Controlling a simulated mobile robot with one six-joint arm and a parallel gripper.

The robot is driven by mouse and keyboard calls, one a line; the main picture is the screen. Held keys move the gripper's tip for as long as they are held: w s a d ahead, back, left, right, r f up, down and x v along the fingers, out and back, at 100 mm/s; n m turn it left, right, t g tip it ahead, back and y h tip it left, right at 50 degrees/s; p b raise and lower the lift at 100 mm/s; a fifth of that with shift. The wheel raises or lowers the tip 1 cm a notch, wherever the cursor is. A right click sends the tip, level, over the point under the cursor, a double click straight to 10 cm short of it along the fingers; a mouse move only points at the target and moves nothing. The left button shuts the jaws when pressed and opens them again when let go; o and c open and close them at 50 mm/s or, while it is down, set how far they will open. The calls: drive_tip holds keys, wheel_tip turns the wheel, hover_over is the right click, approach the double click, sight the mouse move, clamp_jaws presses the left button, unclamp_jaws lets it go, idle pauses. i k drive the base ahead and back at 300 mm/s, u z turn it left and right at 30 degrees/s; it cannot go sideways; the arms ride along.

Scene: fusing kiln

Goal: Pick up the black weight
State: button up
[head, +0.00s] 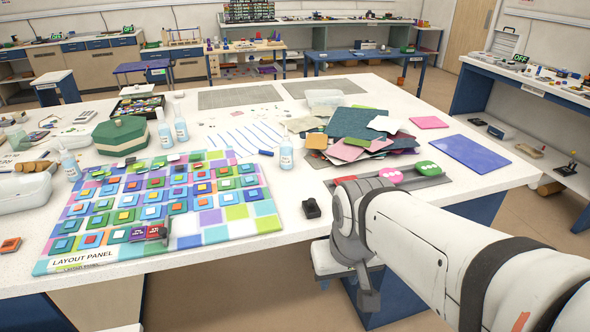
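A small black block with a raised top (311,208) stands near the front edge of the white worktable (270,262), right of the layout panel (188,242). It looks like the black weight. It is upright with clear table around it. My pale arm enters from the lower right, and its elbow-like grey joint is just right of the block, seemingly apart from it. The fingers of my gripper cannot be made out, so I see nothing held.
Glass sheets (352,122) are piled behind the block. A dark tray (432,182) with pink and green pieces lies behind my arm. A green lidded box (120,135) is farther left.

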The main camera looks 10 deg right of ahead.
sight(311, 208)
drive_tip(key=z, duration=1.9)
drive_tip(key=k, duration=0.95)
drive_tip(key=u, duration=0.9)
drive_tip(key=i, duration=1)
drive_tip(key=u, duration=0.05)
